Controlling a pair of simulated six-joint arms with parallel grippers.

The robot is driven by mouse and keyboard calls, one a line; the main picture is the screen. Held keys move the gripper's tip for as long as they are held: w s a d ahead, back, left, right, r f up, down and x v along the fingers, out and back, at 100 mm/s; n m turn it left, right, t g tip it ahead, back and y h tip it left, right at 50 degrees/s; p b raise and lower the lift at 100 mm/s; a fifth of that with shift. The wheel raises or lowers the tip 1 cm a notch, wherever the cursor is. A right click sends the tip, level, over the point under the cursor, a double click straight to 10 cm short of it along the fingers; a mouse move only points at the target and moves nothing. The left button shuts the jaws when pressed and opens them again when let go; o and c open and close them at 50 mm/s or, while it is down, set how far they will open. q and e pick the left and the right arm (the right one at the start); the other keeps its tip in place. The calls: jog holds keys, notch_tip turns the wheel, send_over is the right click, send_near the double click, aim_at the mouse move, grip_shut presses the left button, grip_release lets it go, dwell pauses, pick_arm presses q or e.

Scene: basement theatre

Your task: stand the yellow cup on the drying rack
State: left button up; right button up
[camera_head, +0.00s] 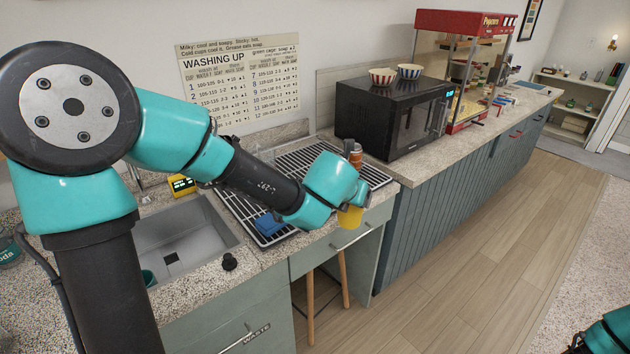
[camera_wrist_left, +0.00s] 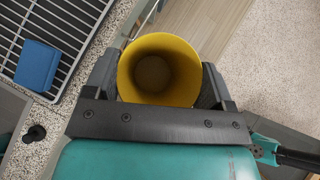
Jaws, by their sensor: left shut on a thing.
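The yellow cup (camera_head: 350,216) is held at the end of my left arm, near the counter's front edge in the head view. In the left wrist view my left gripper (camera_wrist_left: 160,85) is shut on the yellow cup (camera_wrist_left: 185,60), whose open mouth faces the camera and looks empty. The drying rack (camera_head: 293,160), a dark wire grid, lies on the counter behind and left of the cup. It also shows at the left of the wrist view (camera_wrist_left: 72,30). Part of the rack is hidden by my left arm.
A blue block-like item (camera_head: 268,223) lies on the rack's near end. A sink (camera_head: 190,245) is left of the rack. Several bars of the rack are bare.

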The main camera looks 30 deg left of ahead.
pick_arm(q)
jog(key=shift+w+a+n+y, duration=0.3)
jog(key=shift+a+n, duration=0.1)
jog(key=a+f+n+g+y, duration=0.2)
jog(key=a+n+g+y, duration=0.2)
jog(key=a+n, duration=0.3)
jog(key=a+f+n+g+y, duration=0.3)
jog(key=a+n+g+y, duration=0.1)
jog(key=a+n, duration=0.3)
jog(key=w+n, duration=0.1)
jog(key=n, duration=0.1)
jog(key=shift+n+g, duration=0.3)
jog(key=shift+n, duration=0.1)
jog(key=shift+a, duration=0.1)
jog(key=w+a+f, duration=0.1)
jog(key=w+a, duration=0.7)
jog(key=w, duration=0.5)
jog(key=shift+w+a+f, duration=0.15)
jog(key=shift+w+f, duration=0.1)
jog(key=shift+w, duration=0.05)
